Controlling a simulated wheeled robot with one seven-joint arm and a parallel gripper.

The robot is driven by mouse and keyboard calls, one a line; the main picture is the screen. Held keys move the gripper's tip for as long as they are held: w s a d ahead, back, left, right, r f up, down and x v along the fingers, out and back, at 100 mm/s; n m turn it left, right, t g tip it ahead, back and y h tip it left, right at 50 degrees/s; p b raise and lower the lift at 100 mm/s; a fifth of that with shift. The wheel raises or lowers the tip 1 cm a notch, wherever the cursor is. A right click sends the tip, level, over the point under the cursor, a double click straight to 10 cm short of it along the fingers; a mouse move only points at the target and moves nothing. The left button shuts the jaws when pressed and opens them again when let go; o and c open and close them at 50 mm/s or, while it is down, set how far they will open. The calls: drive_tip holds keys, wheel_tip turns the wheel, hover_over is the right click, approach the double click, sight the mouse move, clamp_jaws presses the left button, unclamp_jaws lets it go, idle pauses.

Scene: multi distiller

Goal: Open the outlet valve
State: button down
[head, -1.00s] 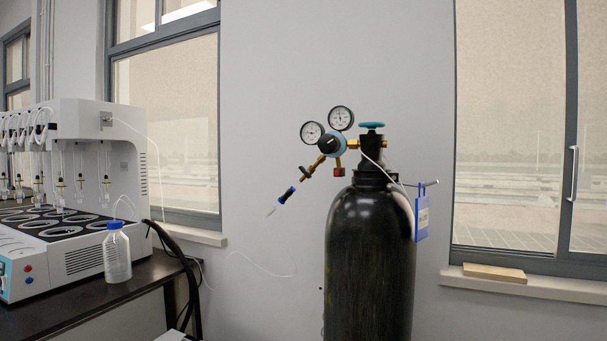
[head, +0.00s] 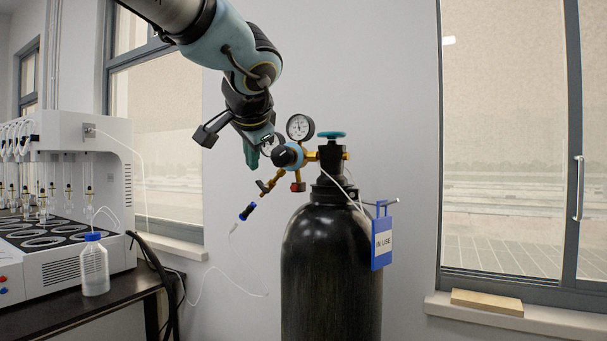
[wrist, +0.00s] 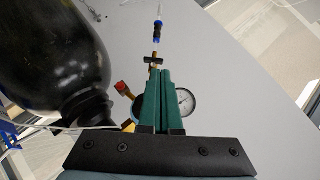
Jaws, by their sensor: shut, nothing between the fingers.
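The black gas cylinder (head: 332,255) stands against the wall with a brass regulator on top. The regulator body (head: 289,156) has a blue ring, and one gauge (head: 300,127) shows beside it. The brass outlet valve (head: 267,185) sits on the lower-left branch, above a blue and black hose fitting (head: 248,211). It also shows in the wrist view (wrist: 153,60), just beyond my fingertips. My gripper (head: 253,158), with green fingers, is left of the regulator and above the outlet valve. In the wrist view my gripper (wrist: 166,72) is shut and empty, covering part of the regulator and gauge.
A teal cylinder handwheel (head: 331,134) tops the cylinder, and a blue "IN USE" tag (head: 382,243) hangs at its right. A thin tube (head: 213,270) hangs from the fitting. The distiller (head: 75,205) and a bottle (head: 95,267) stand on the left bench.

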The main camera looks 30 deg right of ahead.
sight(264, 187)
drive_tip(key=w+d+f+p, duration=0.2)
drive_tip(key=w+d+f, duration=0.1)
drive_tip(key=w+d, duration=0.2)
drive_tip(key=shift+w+d+f, duration=0.15)
drive_tip(key=shift+w+d, duration=0.2)
drive_tip(key=shift+w, duration=0.45)
drive_tip(key=shift+h+p, duration=0.3)
drive_tip(key=shift+p, duration=0.35)
